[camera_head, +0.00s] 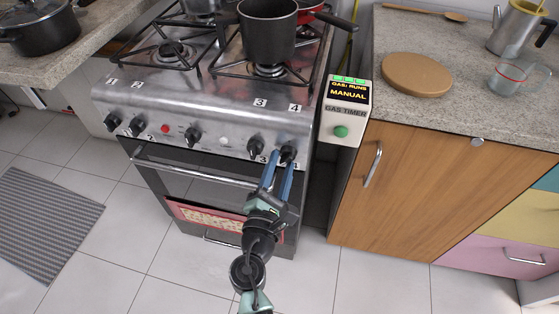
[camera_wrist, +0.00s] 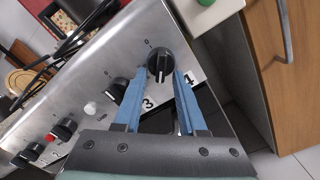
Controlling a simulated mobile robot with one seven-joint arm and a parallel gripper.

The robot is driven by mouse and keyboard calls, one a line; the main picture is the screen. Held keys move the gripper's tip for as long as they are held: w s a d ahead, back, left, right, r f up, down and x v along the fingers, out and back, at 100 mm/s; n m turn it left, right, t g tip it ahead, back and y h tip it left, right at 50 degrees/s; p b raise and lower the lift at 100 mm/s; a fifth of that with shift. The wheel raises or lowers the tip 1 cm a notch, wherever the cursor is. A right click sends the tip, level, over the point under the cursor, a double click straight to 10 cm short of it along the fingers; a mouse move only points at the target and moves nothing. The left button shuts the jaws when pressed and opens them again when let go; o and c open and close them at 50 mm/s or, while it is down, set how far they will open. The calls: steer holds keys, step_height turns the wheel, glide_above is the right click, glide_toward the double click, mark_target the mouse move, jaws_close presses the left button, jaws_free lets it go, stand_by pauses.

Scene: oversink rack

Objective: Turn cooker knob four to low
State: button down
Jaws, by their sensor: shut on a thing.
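Cooker knob four (camera_head: 288,153) is the black knob at the right end of the cooker's front panel, under the printed 4. It also shows in the wrist view (camera_wrist: 159,62), with a pale mark on its face and a small 0 printed on the panel beside it. My gripper (camera_head: 280,162) has two blue fingers reaching up to this knob. In the wrist view my gripper (camera_wrist: 162,76) has one finger on each side of the knob, shut on it. The fingers hide part of the knob's sides.
Knob three (camera_head: 255,147) is close on the left, with more knobs further left. A gas timer box (camera_head: 342,121) with a green button reads "GAS: RUNS MANUAL", right of the cooker. A dark pot (camera_head: 269,35) stands on the hob above. The oven handle (camera_head: 190,168) runs below the knobs.

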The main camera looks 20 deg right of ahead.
steer(key=shift+s+d+n+p, duration=0.1)
steer(key=shift+n+p, duration=0.2)
steer(key=shift+n, duration=0.5)
steer(key=shift+f, duration=0.1)
steer(key=shift+c, duration=2.4)
jaws_free()
steer(key=v, duration=1.3)
steer(key=shift+p, duration=0.35)
